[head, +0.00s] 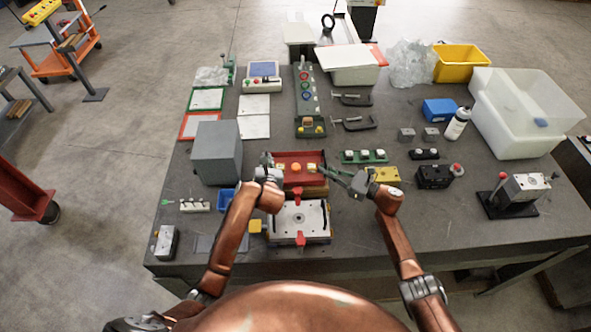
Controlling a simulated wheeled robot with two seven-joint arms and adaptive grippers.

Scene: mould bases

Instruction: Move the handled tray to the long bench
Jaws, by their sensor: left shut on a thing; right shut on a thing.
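The handled tray (300,183) is red, with orange and yellow pieces in it. It is near the middle front of the grey table, just behind a white and grey mould base (299,218). My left gripper (269,163) is shut on its left end, and my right gripper (329,173) is shut on its right end. The grippers cover the handles. I cannot tell whether the tray rests on the table or is slightly raised. The grey bench top (470,228) under these things is long and wide; no other bench is clearly marked as the long one.
A grey box (217,152) stands left of the tray. A green strip with white pieces (364,157) and a yellow block (384,175) are close on the right. A black-based fixture (514,194) and a clear bin (524,112) stand further right. The right front of the top is clear.

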